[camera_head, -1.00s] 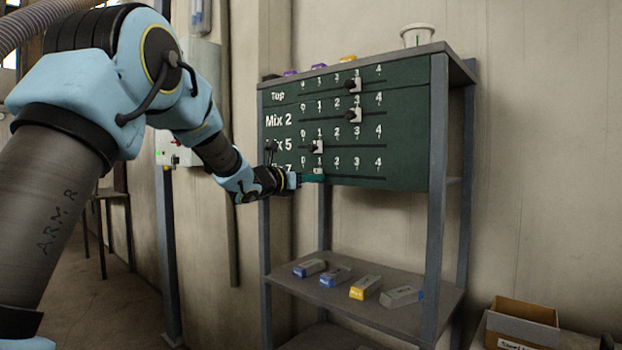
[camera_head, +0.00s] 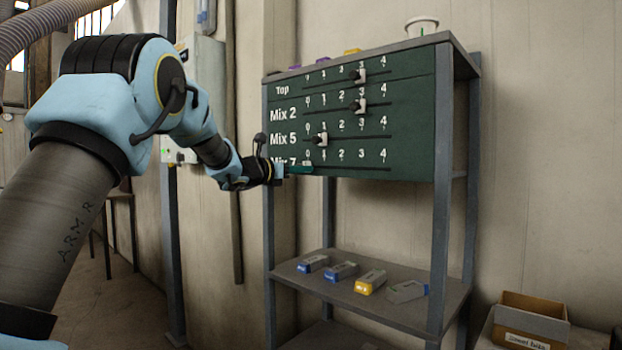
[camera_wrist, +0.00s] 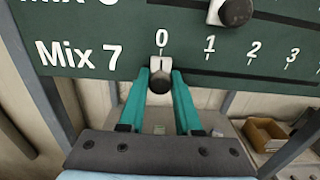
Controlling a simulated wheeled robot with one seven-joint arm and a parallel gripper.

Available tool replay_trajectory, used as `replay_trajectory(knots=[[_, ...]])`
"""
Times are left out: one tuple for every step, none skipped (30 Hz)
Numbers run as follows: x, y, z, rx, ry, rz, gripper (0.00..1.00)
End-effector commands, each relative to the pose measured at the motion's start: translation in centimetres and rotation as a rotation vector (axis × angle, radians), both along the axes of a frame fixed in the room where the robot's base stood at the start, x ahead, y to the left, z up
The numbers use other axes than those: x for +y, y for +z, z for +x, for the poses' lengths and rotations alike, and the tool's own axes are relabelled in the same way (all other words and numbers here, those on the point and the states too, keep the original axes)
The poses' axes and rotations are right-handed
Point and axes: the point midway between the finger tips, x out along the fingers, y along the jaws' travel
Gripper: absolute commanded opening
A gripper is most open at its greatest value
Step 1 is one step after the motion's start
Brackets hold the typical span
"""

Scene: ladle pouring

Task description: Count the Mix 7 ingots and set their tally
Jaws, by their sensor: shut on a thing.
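The green tally board (camera_head: 400,118) has rows Top, Mix 2, Mix 5 and Mix 7. My gripper (camera_wrist: 160,84) is shut on the Mix 7 slider, whose dark knob (camera_wrist: 160,81) sits between the teal fingers. The white slider plate (camera_wrist: 161,64) is under the 0 mark. In the head view, the Top slider (camera_head: 358,76) and Mix 2 slider (camera_head: 358,106) are at 3, and the Mix 5 slider (camera_head: 320,140) is at 1. On the shelf lie two blue-ended ingots (camera_head: 313,263) (camera_head: 341,271), a yellow-ended one (camera_head: 370,281) and a grey one (camera_head: 407,291). Their lettering is too small to read.
The grey rack's top (camera_head: 425,42) carries a white pot (camera_head: 422,27) and partly visible purple and yellow things. A lower shelf (camera_head: 335,338) is mostly cut off. A cardboard box (camera_head: 531,318) stands at the right.

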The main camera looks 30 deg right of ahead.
Motion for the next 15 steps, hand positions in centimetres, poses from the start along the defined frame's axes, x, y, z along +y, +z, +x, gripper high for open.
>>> replay_trajectory(knots=[[0.14, -0.08, 0.44, -0.001, 0.001, -0.001, 0.00], [0.18, -0.04, 0.56, -0.001, 0.001, 0.000, 0.00], [0.22, 0.01, 0.67, -0.001, 0.001, 0.001, 0.00], [0.23, 0.05, 0.69, 0.000, 0.001, 0.001, 0.00], [0.25, 0.08, 0.70, 0.000, 0.002, 0.001, 0.00], [0.26, 0.10, 0.72, 0.000, 0.002, 0.001, 0.00], [0.27, 0.10, 0.74, 0.000, 0.003, 0.001, 0.00], [0.28, 0.11, 0.75, 0.000, 0.003, 0.001, 0.00], [0.30, 0.12, 0.78, 0.000, 0.004, 0.001, 0.00], [0.31, 0.12, 0.79, 0.000, 0.005, 0.001, 0.00], [0.32, 0.13, 0.81, 0.000, 0.005, 0.001, 0.35], [0.33, 0.14, 0.82, 0.000, 0.005, 0.001, 0.39], [0.33, 0.14, 0.81, 0.000, 0.005, 0.001, 0.42], [0.33, 0.13, 0.81, 0.000, 0.005, 0.001, 0.46], [0.31, 0.12, 0.80, 0.000, 0.005, 0.001, 0.50]])
